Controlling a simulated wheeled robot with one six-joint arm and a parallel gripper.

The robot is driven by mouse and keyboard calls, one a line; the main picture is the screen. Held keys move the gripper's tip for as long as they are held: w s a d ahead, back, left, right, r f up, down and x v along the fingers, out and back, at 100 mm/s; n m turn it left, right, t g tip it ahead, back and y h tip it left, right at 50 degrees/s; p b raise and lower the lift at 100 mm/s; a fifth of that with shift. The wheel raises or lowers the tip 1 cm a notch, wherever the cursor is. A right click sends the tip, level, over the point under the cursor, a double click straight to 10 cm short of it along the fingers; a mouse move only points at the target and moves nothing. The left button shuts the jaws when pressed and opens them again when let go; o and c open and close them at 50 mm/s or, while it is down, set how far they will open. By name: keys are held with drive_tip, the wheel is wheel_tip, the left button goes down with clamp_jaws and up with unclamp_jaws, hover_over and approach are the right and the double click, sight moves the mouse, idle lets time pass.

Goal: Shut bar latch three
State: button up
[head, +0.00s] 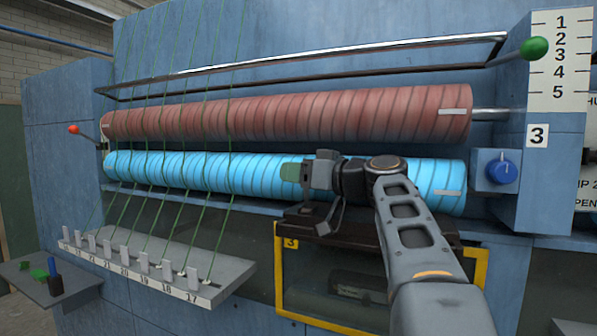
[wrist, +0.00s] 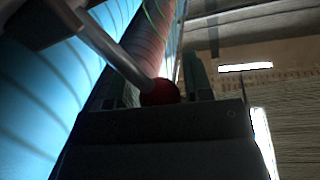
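The number 3 shows on a white plate (head: 537,136) and on the yellow-edged box (head: 280,291). I cannot tell which part is bar latch three. A red knob (head: 73,129) sits on a short lever at the far left. A green knob (head: 534,48) ends a lever at the upper right. My gripper (head: 291,173) is in front of the blue roller, above the box. In the wrist view, a dark red knob (wrist: 160,92) on a grey rod appears between the separated fingers of my gripper (wrist: 152,88). Contact is unclear, and I cannot match this knob to the head view.
A red-brown roller (head: 290,114) lies above the blue roller (head: 215,175), with a chrome bar (head: 340,55) above both. Green threads run down to a numbered ledge (head: 150,277) at the left. A blue dial (head: 502,171) is at the right. A small shelf (head: 75,292) is lower left.

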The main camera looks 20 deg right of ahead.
clamp_jaws()
